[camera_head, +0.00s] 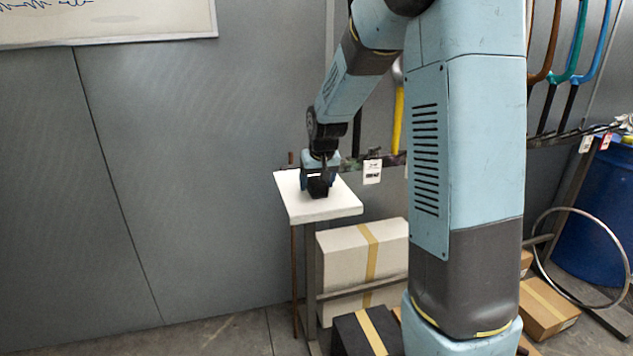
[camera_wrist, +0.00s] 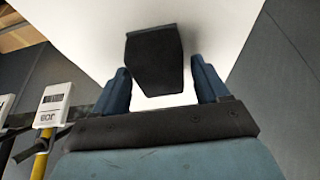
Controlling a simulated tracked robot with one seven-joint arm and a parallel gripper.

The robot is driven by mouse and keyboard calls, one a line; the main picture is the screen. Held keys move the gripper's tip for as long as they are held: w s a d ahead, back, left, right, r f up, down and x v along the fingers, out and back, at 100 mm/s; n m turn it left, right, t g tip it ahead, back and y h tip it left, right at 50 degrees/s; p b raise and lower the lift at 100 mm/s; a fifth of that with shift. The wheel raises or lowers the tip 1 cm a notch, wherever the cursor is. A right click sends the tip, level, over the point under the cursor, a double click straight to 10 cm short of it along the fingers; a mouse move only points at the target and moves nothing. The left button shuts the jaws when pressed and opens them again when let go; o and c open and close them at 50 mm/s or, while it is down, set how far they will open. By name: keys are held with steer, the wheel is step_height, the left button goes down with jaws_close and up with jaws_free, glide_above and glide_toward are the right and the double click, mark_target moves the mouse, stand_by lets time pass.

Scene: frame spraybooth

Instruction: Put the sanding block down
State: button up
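The sanding block (camera_head: 318,188) is a small dark block on the white tabletop (camera_head: 340,204), near its middle. In the wrist view the block (camera_wrist: 154,58) is dark grey and tapers toward me, with the white surface (camera_wrist: 225,30) behind it. My gripper (camera_head: 319,179) is low over the tabletop, pointing down, with one blue finger on each side of the block. In the wrist view my gripper (camera_wrist: 161,70) is open, and narrow gaps show between its fingers and the block. The block's underside is hidden, but it appears to rest on the tabletop.
A grey wall stands behind and left of the table. A tagged rail (camera_head: 372,171) runs behind it. A white box (camera_head: 340,262) and a black box (camera_head: 352,334) sit below. A blue barrel (camera_head: 595,225) and a metal hoop (camera_head: 545,268) are at right. Bare tabletop surrounds the block.

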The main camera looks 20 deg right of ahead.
steer(key=shift+o, duration=0.7)
steer(key=shift+f, duration=0.25)
steer(key=v, duration=1.3)
steer(key=s+r+t, duration=0.1)
steer(key=s+r, duration=0.1)
steer(key=s, duration=2.7)
steer(key=shift+s, duration=0.2)
steer(key=shift+r, duration=0.1)
